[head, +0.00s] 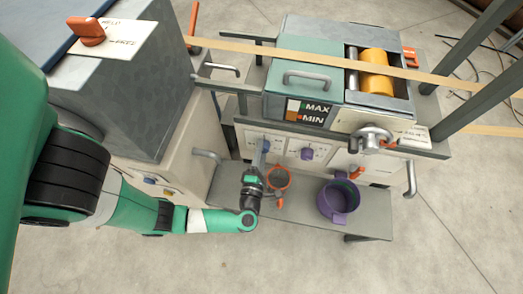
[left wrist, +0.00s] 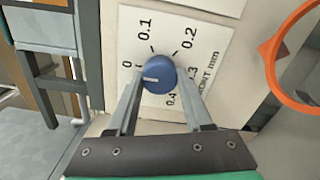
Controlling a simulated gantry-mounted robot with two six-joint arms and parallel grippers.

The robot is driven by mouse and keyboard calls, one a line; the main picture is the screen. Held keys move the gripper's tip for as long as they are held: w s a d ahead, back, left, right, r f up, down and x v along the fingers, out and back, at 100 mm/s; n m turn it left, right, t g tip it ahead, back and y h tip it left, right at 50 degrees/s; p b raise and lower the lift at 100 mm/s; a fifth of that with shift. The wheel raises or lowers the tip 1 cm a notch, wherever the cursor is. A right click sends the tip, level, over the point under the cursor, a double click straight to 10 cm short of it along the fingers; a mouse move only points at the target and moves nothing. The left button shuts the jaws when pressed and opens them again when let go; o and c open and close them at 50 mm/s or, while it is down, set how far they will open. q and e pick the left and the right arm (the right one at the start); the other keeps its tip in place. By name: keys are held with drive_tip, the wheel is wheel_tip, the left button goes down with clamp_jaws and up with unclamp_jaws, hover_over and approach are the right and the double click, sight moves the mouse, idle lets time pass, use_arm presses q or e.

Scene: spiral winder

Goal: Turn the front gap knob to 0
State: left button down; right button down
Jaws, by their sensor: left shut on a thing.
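The front gap knob (left wrist: 158,75) is a round blue knob on a white dial plate (left wrist: 190,62) marked 0, 0.1, 0.2, 0.3 and 0.4, with "mm" lettering. Its white pointer line points left, close to the 0 mark. My left gripper (left wrist: 158,88) has one finger on each side of the knob and is shut on it. In the head view my left gripper (head: 257,165) reaches up to the machine's front panel, where it partly hides the knob and its plate. My right gripper is in neither view.
A second, purple-blue knob (head: 307,153) sits to the right on the panel. An orange ring (left wrist: 295,60) is close to the right of the dial. A purple pot (head: 335,205) stands on the grey shelf (head: 300,222). A grey handle (head: 208,156) juts out at left.

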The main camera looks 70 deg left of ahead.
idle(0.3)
use_arm(q)
drive_tip(key=shift+c, duration=1.5)
unclamp_jaws()
drive_tip(key=shift+d, duration=0.1)
drive_tip(key=p+v, duration=0.1)
drive_tip(key=v, duration=1)
drive_tip(key=shift+s+d+p, duration=0.15)
drive_tip(key=shift+d+p, duration=0.05)
drive_tip(key=shift+p, duration=0.2)
